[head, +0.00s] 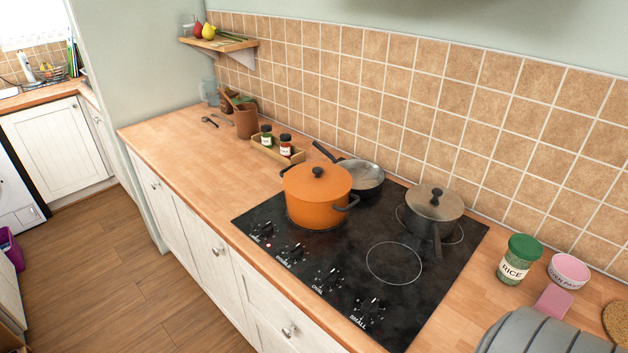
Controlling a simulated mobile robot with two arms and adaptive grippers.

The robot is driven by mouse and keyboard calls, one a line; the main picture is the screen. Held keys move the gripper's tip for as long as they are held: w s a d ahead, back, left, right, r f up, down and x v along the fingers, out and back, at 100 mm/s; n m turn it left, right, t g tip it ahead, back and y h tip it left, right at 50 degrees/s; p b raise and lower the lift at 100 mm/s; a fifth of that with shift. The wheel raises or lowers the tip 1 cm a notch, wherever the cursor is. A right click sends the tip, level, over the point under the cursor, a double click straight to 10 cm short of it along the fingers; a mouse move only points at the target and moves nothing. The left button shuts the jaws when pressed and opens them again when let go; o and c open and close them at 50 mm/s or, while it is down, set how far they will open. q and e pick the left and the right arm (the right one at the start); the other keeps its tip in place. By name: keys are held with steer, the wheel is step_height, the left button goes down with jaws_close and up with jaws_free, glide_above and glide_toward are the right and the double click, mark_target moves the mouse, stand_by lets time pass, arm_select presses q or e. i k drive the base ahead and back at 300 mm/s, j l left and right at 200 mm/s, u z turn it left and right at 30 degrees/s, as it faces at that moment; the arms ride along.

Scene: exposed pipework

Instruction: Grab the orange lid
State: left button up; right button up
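The orange lid (316,179) sits on top of the orange pot (314,211), with a dark round knob (317,172) at its centre. Neither of my grippers shows in the head view.
A frying pan (364,177) stands behind the orange pot, its handle pointing left. A grey pot with a brownish lid (435,203) stands at the right. A tray with two spice jars (277,152) is left of the pot. A rice jar (518,260) stands right of the hob. The front-right hob area is clear.

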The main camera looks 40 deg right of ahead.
mark_target(314, 182)
steer(key=i+j+z, duration=0.1)
steer(key=i, duration=0.35)
steer(key=i+j+z, duration=0.1)
steer(key=i, duration=0.3)
steer(key=i+j+z, duration=0.1)
steer(key=i+j, duration=0.2)
steer(key=i, duration=0.15)
